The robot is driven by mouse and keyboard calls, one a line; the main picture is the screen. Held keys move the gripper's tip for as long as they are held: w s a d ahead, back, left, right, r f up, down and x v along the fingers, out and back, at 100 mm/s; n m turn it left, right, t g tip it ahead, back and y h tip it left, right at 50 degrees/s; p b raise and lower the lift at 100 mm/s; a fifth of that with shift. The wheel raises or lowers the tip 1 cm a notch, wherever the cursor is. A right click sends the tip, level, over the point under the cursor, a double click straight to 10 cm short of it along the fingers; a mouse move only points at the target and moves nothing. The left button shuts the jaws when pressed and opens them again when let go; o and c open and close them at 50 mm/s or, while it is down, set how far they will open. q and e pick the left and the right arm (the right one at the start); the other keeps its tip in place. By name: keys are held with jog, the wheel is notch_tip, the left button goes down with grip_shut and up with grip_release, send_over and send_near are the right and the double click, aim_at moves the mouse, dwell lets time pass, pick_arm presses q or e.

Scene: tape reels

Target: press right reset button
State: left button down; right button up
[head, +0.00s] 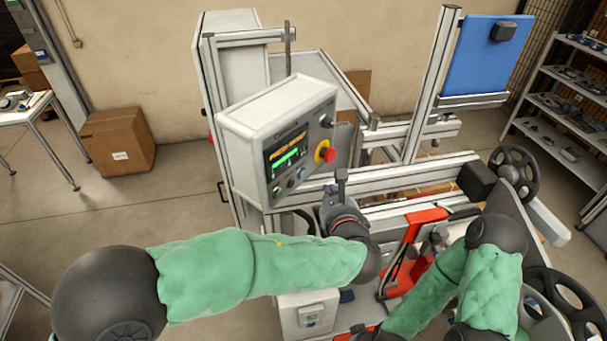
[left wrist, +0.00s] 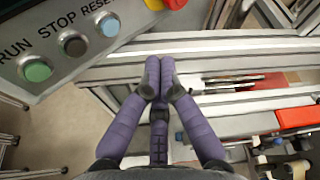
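The control box (head: 262,115) carries a screen and a row of buttons. In the left wrist view the blue button (left wrist: 107,24) under the RESET label sits right of the STOP button (left wrist: 74,45) and the green RUN button (left wrist: 36,70). My left gripper (left wrist: 158,74) has its purple fingers together with nothing seen between them. Its tips appear below and right of the blue button, not over it; the exact gap cannot be told. In the head view the left gripper (head: 333,192) is small and partly hidden, just right of the box's lower edge.
A red emergency stop (head: 327,154) on a yellow ring projects from the box's face. Metal rails (head: 420,180) lie right of the box. A red part (head: 418,232) and handwheels (head: 513,172) stand farther right. A cardboard box (head: 117,140) is on the floor at left.

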aim_at(303, 174)
pick_arm(q)
jog(key=shift+w+a+b, duration=0.3)
jog(key=shift+w+a, duration=0.4)
jog(key=shift+a, duration=0.3)
jog(key=shift+w+a+b, duration=0.25)
jog(key=shift+w+a, duration=0.4)
jog(key=shift+a, duration=0.35)
jog(key=shift+w+a, duration=0.1)
jog(key=shift+a, duration=0.05)
jog(key=shift+w+a+b, duration=0.15)
jog(key=shift+a+b, duration=0.1)
jog(key=shift+b, duration=0.15)
jog(key=shift+w+a, duration=0.2)
jog(key=shift+a, duration=0.05)
dwell(0.6)
jog(key=shift+s+d, duration=0.1)
jog(key=shift+d, duration=0.05)
jog(key=shift+s+d+b, duration=0.35)
jog(key=shift+d+b, duration=0.05)
jog(key=shift+d, duration=0.1)
